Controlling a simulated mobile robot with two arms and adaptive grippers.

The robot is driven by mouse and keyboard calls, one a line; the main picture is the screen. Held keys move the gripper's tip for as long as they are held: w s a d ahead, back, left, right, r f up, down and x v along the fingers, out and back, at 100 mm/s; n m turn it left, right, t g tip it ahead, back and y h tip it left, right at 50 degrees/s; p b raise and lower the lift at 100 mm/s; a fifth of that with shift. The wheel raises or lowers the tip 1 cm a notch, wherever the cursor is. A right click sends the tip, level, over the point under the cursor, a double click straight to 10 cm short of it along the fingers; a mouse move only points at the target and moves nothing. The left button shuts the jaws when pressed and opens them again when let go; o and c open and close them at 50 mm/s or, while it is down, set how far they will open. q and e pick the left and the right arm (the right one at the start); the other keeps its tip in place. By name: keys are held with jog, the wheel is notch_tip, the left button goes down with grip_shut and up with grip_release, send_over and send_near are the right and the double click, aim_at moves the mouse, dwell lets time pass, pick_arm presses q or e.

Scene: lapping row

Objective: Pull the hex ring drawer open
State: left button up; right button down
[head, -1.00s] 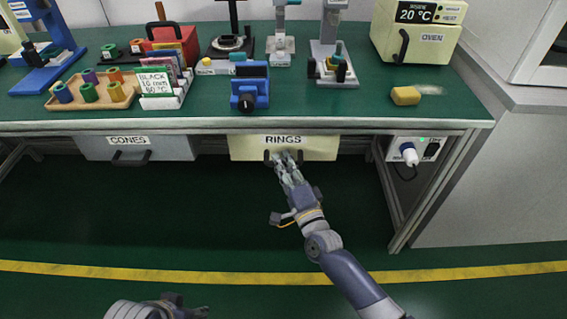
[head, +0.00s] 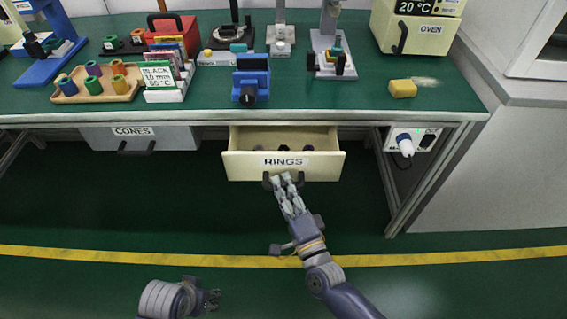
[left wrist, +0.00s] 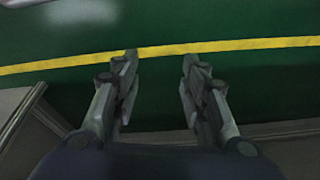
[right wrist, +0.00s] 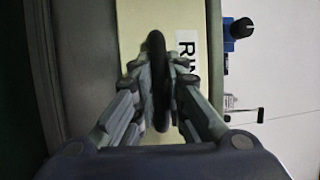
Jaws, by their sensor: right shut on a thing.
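The cream drawer labelled RINGS (head: 320,164) stands partly out from under the bench in the head view. A few dark round shapes (head: 282,148) show inside it. Its dark handle (right wrist: 157,60) runs between the fingers of my right gripper (right wrist: 160,95) in the right wrist view. My right gripper (head: 283,182) is shut on that handle at the drawer's front. My left gripper (head: 212,298) is low at the bottom of the head view, away from the drawer. In the left wrist view (left wrist: 160,62) its fingers are apart with only floor beyond them.
A grey CONES drawer (head: 175,140) is under the bench to the left. The green bench top (head: 300,100) carries a wooden tray (head: 125,90), a blue device (head: 251,80), a yellow block (head: 403,89) and an oven (head: 425,35). The floor before the drawer is clear.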

pick_arm(q)
notch_tip(320, 180, down, 8)
jog(key=s+p, duration=0.1)
jog(key=p, duration=0.1)
jog(key=shift+f+g, duration=0.2)
jog(key=shift+g, duration=0.1)
pick_arm(e)
jog(key=s, duration=1.1)
jog(key=shift+s, duration=0.15)
pick_arm(q)
jog(key=shift+s, duration=0.1)
pick_arm(e)
jog(key=c, duration=1.6)
grip_release()
jog(key=v, duration=1.2)
